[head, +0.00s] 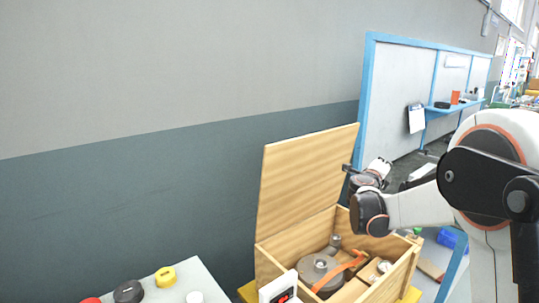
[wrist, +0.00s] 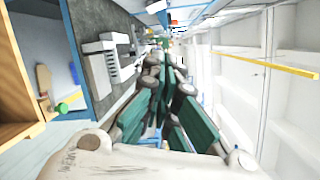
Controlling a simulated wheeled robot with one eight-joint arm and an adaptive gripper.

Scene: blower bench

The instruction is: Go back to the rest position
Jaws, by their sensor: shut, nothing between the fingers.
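My gripper (wrist: 167,65) shows in the wrist view with its grey links and dark green pads drawn together, and nothing is between the fingers. In the head view my gripper (head: 350,170) is small and partly hidden by my wrist. It is in the air, at the right edge of the raised lid and above the open wooden box (head: 265,268). I cannot tell whether it touches the lid (head: 305,175). The lid stands open, tilted back.
The box holds a round grey part (head: 317,268) and an orange curved piece (head: 340,272). A pale table (head: 208,285) at lower left bears a yellow round item (head: 165,277) and a black one (head: 129,291). A blue-framed partition (head: 400,85) stands behind. The space above the pale table is clear.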

